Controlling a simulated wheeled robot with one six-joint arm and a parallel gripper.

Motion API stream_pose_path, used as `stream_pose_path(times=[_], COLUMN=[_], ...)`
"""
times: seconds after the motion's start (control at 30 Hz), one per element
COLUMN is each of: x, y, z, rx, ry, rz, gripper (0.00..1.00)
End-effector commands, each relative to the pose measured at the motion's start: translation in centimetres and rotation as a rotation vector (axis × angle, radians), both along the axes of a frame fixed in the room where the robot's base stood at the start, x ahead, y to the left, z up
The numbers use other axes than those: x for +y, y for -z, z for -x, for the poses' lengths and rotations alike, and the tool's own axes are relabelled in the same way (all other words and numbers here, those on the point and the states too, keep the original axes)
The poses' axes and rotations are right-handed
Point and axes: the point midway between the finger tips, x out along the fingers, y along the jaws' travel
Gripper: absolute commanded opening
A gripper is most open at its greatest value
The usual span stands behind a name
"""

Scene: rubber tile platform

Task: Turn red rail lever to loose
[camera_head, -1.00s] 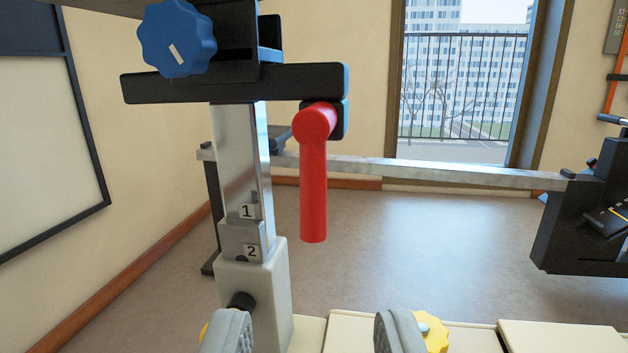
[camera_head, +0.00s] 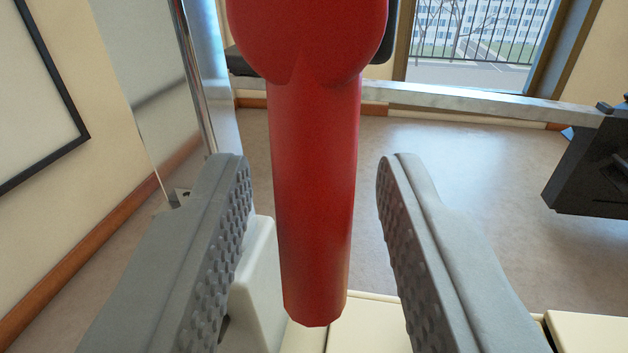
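The red rail lever (camera_head: 314,190) hangs straight down from its round red hub at the top of the view. My gripper (camera_head: 312,172) is open, with one grey ridged finger on each side of the lever. Clear gaps show between the lever and both fingers, so neither finger appears to touch it. The lever's lower end shows between the fingers. The top of the hub is cut off by the frame edge. No position markings for the lever show in this view.
A shiny metal post (camera_head: 205,75) stands close behind the left finger, on a pale base (camera_head: 258,285). A horizontal metal rail (camera_head: 480,100) runs behind the lever to a dark block (camera_head: 592,165) at right. Open floor lies beyond.

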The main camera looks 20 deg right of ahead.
Motion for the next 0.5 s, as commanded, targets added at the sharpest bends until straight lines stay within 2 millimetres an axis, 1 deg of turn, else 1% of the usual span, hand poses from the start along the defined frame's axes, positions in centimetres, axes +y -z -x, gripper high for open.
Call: stream_pose_path(times=[0.1, 0.13, 0.27, 0.3, 0.5], x=[0.00, 0.00, 0.01, 0.01, -0.01], y=[-0.02, -0.01, -0.02, -0.03, -0.04], z=[0.01, 0.01, 0.02, 0.02, 0.04], rx=[0.000, 0.000, 0.000, 0.000, 0.002], ry=[0.000, 0.000, 0.000, 0.000, 0.000], rz=[0.000, 0.000, 0.000, 0.000, 0.004], gripper=[0.36, 0.34, 0.08, 0.00, 0.00])
